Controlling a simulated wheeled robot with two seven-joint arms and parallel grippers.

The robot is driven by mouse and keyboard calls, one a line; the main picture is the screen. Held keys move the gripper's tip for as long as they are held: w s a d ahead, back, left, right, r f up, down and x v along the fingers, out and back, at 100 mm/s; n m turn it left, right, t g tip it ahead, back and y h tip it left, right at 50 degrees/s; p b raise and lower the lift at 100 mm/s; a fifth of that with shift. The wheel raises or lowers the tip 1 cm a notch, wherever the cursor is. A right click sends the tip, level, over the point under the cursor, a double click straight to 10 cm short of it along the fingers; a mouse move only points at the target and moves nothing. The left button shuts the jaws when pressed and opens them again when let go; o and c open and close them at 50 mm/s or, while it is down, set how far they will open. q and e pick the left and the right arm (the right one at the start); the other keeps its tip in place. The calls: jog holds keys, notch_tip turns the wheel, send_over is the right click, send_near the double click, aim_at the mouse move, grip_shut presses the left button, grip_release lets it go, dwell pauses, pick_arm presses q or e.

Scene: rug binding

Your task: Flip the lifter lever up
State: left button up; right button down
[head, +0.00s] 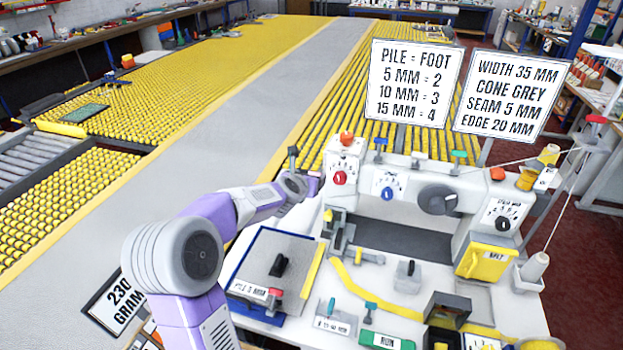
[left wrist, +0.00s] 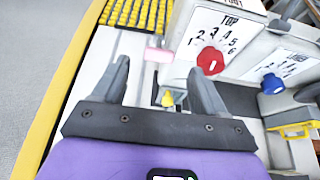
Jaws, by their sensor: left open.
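My left gripper (head: 303,166) reaches in from the left and is beside the left end of the white sewing machine (head: 410,165). In the left wrist view my left gripper (left wrist: 160,78) is open, its two dark fingers apart with nothing between them. A pale pink bar (left wrist: 158,55) shows just beyond the fingertips, beside the machine's face; it may be the lifter lever, but no label shows. The red TOP dial (left wrist: 210,61) is right of the right finger. My right gripper is not in view.
A small yellow piece (left wrist: 167,98) lies past the fingers. A blue dial (head: 388,193) and a dark knob (head: 437,199) are on the machine. Signs (head: 413,82) stand behind it. A board with a black handle (head: 279,265) lies in front.

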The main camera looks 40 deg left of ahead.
pick_arm(q)
jog(key=shift+v, duration=1.15)
